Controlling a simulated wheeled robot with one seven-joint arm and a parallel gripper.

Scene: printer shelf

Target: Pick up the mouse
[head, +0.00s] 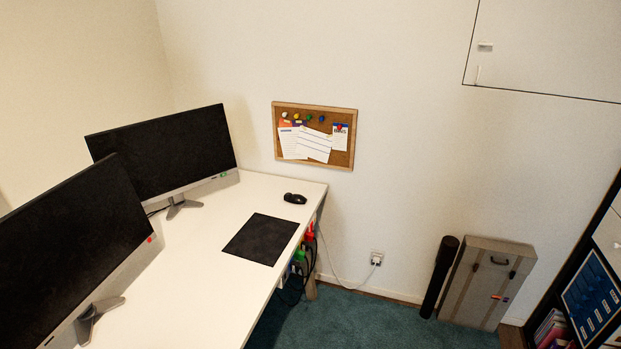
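A small black mouse (295,198) lies on the white desk (185,290), near its far right corner. It sits beyond a black mouse pad (261,239), apart from it, on the bare desk top. My gripper does not show in the head view.
Two dark monitors (170,150) (75,255) stand along the desk's left side. Cables (300,265) hang below its right edge. A grey case (487,283) and a black tube (439,277) lean on the wall. Teal carpet (370,325) is open right of the desk.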

